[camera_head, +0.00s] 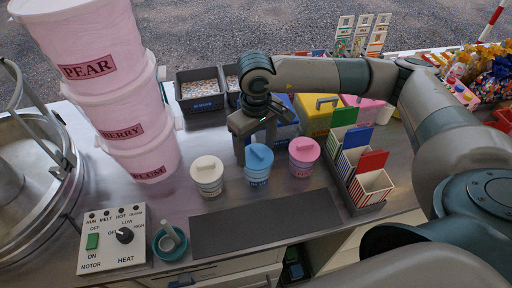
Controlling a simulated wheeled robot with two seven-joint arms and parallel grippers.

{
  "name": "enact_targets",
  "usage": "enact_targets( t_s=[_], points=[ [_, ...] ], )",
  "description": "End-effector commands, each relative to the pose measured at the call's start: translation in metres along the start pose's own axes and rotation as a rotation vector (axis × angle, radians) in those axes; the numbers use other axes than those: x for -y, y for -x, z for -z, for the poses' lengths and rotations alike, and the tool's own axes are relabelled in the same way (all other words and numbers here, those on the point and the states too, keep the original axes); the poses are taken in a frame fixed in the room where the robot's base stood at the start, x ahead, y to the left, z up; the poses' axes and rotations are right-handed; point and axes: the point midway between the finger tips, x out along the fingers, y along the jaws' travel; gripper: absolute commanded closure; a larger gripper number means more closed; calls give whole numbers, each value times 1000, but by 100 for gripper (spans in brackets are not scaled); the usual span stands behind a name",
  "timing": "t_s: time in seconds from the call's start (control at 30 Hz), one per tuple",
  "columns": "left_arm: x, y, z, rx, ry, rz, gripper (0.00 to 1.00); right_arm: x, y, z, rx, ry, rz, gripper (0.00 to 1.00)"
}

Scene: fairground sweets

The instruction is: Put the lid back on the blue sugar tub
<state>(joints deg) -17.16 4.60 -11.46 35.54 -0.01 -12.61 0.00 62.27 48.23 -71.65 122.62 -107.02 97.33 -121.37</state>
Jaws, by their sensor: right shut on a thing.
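The blue sugar tub (257,178) stands upright on the metal counter, between a cream tub and a pink tub. A blue lid (260,156) with a raised grip is at its top; whether it is fully seated or slightly above the rim, I cannot tell. My right gripper (257,146) reaches down from behind, directly at the blue lid, and is shut on it. The fingertips are partly hidden by the lid. My left gripper is not in view.
The lidded cream tub (207,178) and pink tub (303,156) stand close on either side. Stacked pink buckets (130,115) rise at left. A rack of striped boxes (366,185) is at right. A bare dark mat (265,223) lies in front. Trays and boxes stand behind.

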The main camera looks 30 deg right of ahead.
Motion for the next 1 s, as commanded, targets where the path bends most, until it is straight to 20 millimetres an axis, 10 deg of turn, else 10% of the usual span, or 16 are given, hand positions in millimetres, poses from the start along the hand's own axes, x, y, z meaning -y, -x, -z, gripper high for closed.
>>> enact_targets(
  t_s=[1.0],
  points=[
    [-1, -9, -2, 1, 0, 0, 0, 0, 0, 0, -2, 0, 0, 53]
  ],
)
